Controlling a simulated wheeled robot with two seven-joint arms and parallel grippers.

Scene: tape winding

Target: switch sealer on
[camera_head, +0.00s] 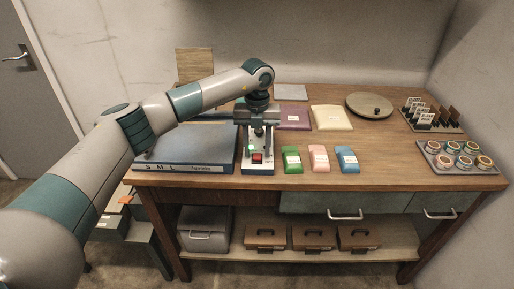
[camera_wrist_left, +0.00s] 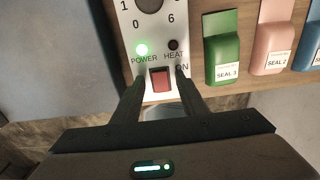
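The sealer (camera_head: 260,169) stands at the front edge of the table, its white panel also in the left wrist view (camera_wrist_left: 128,60). Its red rocker switch (camera_wrist_left: 159,79) sits low on the panel, with "ON" printed to its right; it also shows in the head view (camera_head: 257,157). The POWER lamp (camera_wrist_left: 142,49) glows green and the HEAT lamp (camera_wrist_left: 173,45) is dark. My left gripper (camera_wrist_left: 160,76) is over the panel, fingers apart on both sides of the switch, with nothing held. Whether the fingers touch the panel is unclear. My right gripper is not in view.
Green (camera_head: 292,160), pink (camera_head: 319,158) and blue (camera_head: 347,159) seal packs lie right of the sealer. A blue-grey board (camera_head: 190,143) marked S M L lies left. Purple (camera_head: 293,117) and cream (camera_head: 331,118) packets lie behind. A tray of tins (camera_head: 436,165) is far right.

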